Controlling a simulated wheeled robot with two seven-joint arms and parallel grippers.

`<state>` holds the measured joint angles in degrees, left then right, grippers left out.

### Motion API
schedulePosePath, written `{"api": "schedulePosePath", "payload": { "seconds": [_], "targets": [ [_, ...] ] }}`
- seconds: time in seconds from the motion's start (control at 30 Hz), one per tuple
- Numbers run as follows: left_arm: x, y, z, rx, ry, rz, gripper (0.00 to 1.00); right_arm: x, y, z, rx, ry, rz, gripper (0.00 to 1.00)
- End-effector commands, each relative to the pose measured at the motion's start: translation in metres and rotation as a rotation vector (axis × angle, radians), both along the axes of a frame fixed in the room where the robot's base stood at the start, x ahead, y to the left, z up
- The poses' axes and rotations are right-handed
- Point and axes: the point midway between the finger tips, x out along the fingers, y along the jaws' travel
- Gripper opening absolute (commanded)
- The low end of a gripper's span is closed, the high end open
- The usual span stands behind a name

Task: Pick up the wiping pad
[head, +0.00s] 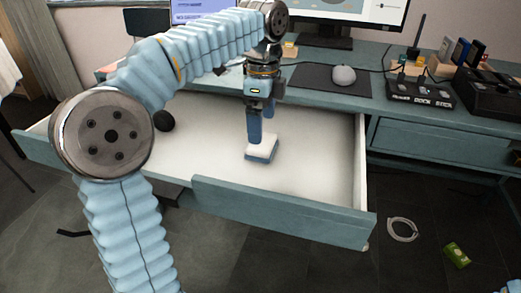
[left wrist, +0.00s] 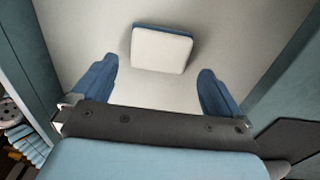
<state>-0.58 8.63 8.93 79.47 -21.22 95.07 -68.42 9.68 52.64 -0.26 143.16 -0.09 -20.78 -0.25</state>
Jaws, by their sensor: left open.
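The wiping pad (head: 261,149) is a small block with a white top and a blue edge. It lies on the white floor of an open drawer. In the left wrist view the wiping pad (left wrist: 161,50) shows just beyond the fingertips, midway between them. My left gripper (head: 260,133) hangs down over the drawer, close above the pad. It also shows in the left wrist view (left wrist: 155,82), with its blue fingers spread wide and nothing between them. I cannot tell the exact gap between fingertips and pad. My right gripper is not in view.
The open drawer (head: 290,218) has raised walls around the pad. A dark round object (head: 164,121) is at the drawer's left. The desk above holds a mouse (head: 343,75), a monitor and a dock (head: 421,90). A white ring (head: 402,229) and green item (head: 456,255) lie on the floor.

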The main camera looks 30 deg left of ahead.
Motion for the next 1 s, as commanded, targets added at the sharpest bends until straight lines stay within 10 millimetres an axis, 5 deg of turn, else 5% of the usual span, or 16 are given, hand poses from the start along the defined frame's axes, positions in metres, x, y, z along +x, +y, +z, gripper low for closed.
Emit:
{"api": "schedulePosePath", "payload": {
  "seconds": [0.4,0.7,1.0],
  "targets": [
    [0.0,0.002,-0.054,0.0,0.002,0.001,1.0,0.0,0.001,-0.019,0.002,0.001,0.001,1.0],
    [0.0,0.002,-0.06,-0.001,0.0,0.001,1.0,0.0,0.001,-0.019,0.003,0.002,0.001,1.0],
    [0.0,0.002,-0.059,-0.001,0.0,0.001,0.62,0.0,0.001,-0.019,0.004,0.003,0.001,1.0]
  ]
}}
